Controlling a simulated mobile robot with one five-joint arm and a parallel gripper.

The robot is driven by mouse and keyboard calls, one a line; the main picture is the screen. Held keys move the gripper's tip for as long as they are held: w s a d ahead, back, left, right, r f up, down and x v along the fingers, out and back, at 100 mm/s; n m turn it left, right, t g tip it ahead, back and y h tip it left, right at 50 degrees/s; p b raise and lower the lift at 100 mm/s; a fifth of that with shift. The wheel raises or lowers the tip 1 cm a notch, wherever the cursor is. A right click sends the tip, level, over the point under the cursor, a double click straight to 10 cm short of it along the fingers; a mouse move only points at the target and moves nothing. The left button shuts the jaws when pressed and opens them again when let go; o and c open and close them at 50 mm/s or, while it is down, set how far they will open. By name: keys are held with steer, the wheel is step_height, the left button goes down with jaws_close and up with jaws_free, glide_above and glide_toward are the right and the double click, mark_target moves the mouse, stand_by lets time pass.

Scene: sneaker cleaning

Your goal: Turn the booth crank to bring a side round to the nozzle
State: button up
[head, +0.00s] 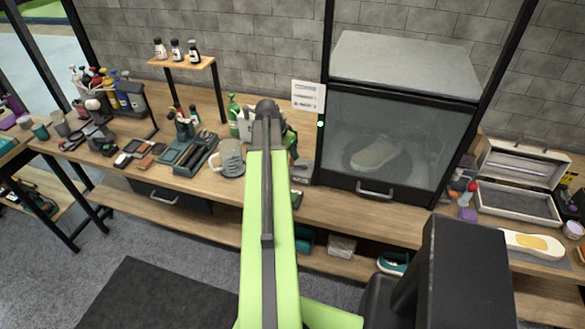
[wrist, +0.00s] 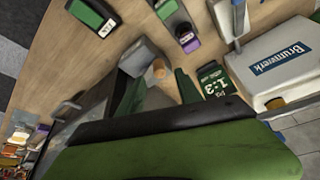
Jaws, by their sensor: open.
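The booth (head: 405,70) stands right of centre in the head view, its glass door shut above a bar handle (head: 375,191). Behind the glass a pale sneaker (head: 377,152) sits on a dark round turntable. A grey block (head: 303,172) stands at the booth's lower left. In the wrist view a grey block (wrist: 143,55) and a tan knob (wrist: 158,69), apparently the crank, show beyond my fingers. My gripper (wrist: 155,82) is open, with the knob in line with the gap between its dark green fingers. I cannot tell whether they touch it. The arm mostly hides the gripper in the head view.
A green bottle (wrist: 214,79) and a white case (wrist: 283,62) stand close to the right of my fingers in the wrist view. An open case (head: 518,178) lies right of the booth.

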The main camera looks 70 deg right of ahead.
steer(key=b+x, duration=0.3)
steer(key=x, duration=0.2)
steer(key=shift+r, duration=0.1)
jaws_close()
